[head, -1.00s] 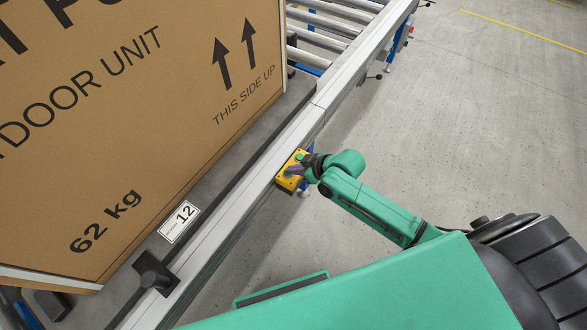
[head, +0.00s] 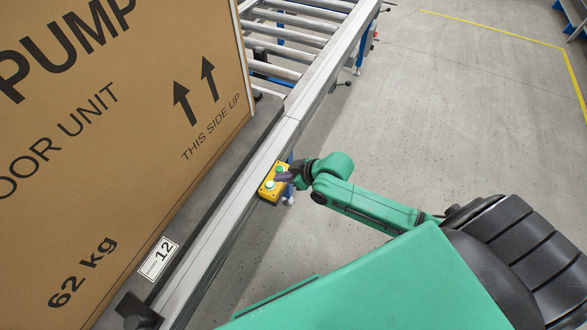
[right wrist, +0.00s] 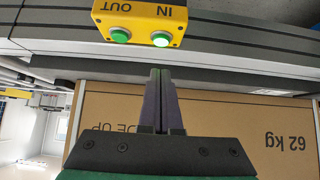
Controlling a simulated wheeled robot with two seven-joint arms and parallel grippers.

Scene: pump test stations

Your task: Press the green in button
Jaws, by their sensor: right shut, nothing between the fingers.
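A yellow button box (head: 266,194) is fixed to the outer side of the conveyor rail. It carries two green buttons. In the right wrist view the box (right wrist: 141,23) appears upside down, with the IN button (right wrist: 161,39) on the right, looking brightly lit, and the OUT button (right wrist: 119,35) on the left, duller. In the head view the IN button (head: 269,185) is the lower one. My right gripper (head: 281,177) is shut and empty, its dark fingertips close to the box. The fingertips (right wrist: 157,72) also show in the right wrist view; contact cannot be told. My left gripper is out of view.
A large cardboard carton (head: 110,150) stands on the conveyor beside the rail (head: 215,228), near a label marked 12 (head: 159,259). Empty rollers (head: 290,45) lie beyond it. The concrete floor (head: 440,130) at right is open.

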